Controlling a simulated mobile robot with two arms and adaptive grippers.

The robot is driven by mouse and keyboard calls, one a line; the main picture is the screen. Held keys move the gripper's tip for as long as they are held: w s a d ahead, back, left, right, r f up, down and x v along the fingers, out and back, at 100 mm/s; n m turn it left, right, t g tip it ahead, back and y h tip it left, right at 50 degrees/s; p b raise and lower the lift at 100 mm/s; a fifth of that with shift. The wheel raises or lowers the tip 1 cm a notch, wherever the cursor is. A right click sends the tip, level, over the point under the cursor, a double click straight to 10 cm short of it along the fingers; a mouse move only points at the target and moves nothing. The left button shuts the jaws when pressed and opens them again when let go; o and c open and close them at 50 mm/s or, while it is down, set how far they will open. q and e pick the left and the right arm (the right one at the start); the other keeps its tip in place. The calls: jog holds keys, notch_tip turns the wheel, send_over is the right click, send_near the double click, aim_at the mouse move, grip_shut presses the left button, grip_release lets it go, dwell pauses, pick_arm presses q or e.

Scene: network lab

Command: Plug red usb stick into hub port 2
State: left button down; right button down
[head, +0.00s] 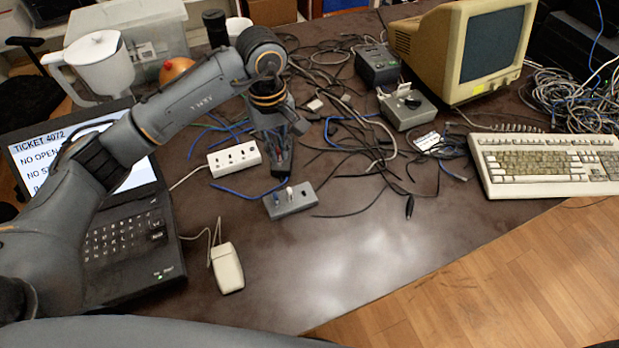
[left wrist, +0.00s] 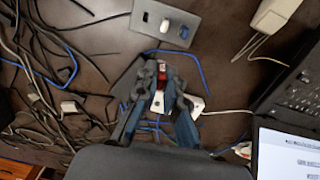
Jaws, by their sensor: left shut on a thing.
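The red usb stick (left wrist: 161,68) shows in the left wrist view between the fingertips of my left gripper (left wrist: 161,78). The gripper is shut on it. In the head view my left gripper (head: 281,167) points down, just behind the hub; the stick is too small to make out there. The grey hub (head: 301,205) lies on the table, and in the left wrist view the hub (left wrist: 168,12) is ahead of the fingertips. A white plug (left wrist: 165,25) and a blue plug (left wrist: 184,32) stand in it; a dark empty port (left wrist: 145,15) shows on its left. My right gripper is not in view.
A white power strip (head: 236,160) lies left of the gripper, with blue cable around it. Tangled black cables (head: 350,140) spread behind and right of the hub. A mouse (head: 228,268) and laptop (head: 125,240) are at left. The table front is clear.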

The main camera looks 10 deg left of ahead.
pick_arm(q)
jog(key=w+a+f, duration=0.1)
jog(key=w+a, duration=0.2)
jog(key=a, duration=0.5)
jog(key=w+a+f, duration=0.2)
jog(key=w+a, duration=0.1)
jog(key=a, duration=0.4)
jog(key=shift+s+f+b, duration=0.15)
jog(key=shift+f+b, duration=0.9)
jog(key=shift+f, duration=1.05)
jog(key=shift+a+f+b, duration=0.1)
jog(key=shift+f+b, duration=0.8)
jog(key=shift+b, duration=0.15)
jog(key=c, duration=1.4)
grip_release()
jog(key=shift+o, duration=0.2)
notch_tip(320, 180, up, 12)
